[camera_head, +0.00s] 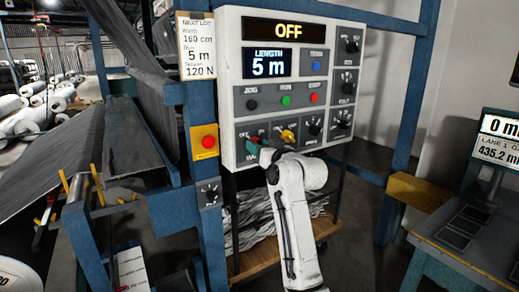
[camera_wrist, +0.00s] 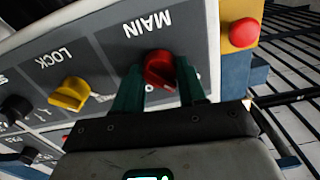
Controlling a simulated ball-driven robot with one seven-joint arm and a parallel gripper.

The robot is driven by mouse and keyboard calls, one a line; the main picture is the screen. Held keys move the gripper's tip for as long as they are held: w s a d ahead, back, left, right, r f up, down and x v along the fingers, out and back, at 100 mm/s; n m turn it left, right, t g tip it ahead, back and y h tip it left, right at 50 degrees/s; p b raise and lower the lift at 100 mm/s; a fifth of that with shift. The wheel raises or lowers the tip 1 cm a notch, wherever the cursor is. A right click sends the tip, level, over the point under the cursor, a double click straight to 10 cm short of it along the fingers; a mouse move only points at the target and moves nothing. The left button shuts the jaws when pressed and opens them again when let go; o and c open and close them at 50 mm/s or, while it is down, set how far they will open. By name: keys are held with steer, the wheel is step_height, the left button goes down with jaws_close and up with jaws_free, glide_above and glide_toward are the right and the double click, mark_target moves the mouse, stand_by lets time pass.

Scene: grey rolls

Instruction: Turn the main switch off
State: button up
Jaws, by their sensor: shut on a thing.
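The main switch is a red rotary knob (camera_wrist: 159,67) under the upside-down label MAIN in the wrist view. My gripper (camera_wrist: 158,82) has its two dark green fingers on either side of the knob, shut on it. In the head view my gripper (camera_head: 262,149) is at the lower left of the grey control panel (camera_head: 233,62), and little of the red knob (camera_head: 254,140) shows there. The top display (camera_head: 289,31) reads OFF. The exact angle of the knob is hard to tell.
A yellow LOCK knob (camera_wrist: 69,95) sits beside the main switch. Black knobs and coloured buttons fill the rest of the panel. A red button on a yellow box (camera_head: 206,142) is on the blue post to the left. A console (camera_head: 470,225) stands at right.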

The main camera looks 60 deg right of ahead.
steer(key=shift+f+n, duration=0.15)
steer(key=shift+n, duration=0.35)
steer(key=o, duration=1.1)
steer(key=shift+c, duration=0.2)
steer(key=b+v, duration=0.1)
steer(key=v, duration=0.9)
steer(key=shift+s+a, duration=0.25)
steer(key=shift+s, duration=0.05)
